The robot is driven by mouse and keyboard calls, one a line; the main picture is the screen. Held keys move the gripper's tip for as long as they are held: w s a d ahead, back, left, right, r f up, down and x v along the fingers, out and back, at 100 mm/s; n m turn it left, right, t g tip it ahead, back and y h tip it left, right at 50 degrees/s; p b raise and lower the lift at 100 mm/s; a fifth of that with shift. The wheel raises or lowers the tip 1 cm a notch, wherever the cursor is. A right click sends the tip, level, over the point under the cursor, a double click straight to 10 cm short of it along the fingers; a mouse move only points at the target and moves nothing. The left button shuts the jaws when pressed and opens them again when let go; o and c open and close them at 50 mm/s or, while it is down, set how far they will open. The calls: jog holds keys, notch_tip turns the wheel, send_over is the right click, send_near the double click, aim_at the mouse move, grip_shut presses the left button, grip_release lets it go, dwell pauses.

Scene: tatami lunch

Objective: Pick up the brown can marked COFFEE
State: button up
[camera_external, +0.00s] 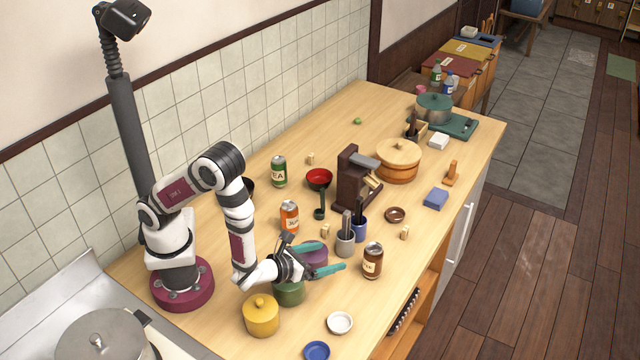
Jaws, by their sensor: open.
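A brown can (372,262) with a pale label stands upright on the wooden counter; the lettering is too small to read for certain. My gripper (333,256) has teal fingers spread open, pointing right toward the brown can, with a gap between fingertips and can. Nothing is held. An orange can (289,217) and a green can marked TEA (279,171) stand upright farther back on the counter.
A grey cup (345,243) and a blue cup (359,229), both with utensils, stand just behind and left of the brown can. Green (290,293) and yellow (261,316) pots sit near my wrist. A white dish (339,323) lies in front. The counter right of the can is fairly clear.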

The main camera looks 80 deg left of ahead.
aim_at(365, 261)
jog(key=shift+m+h, duration=0.8)
jog(key=x, duration=0.5)
jog(key=d+x, duration=0.1)
jog(key=x, duration=0.4)
jog(key=d+f+x, duration=0.1)
jog(key=x, duration=0.4)
jog(key=shift+w+f, duration=0.15)
jog(key=shift+w, duration=0.3)
jog(key=c, duration=1.6)
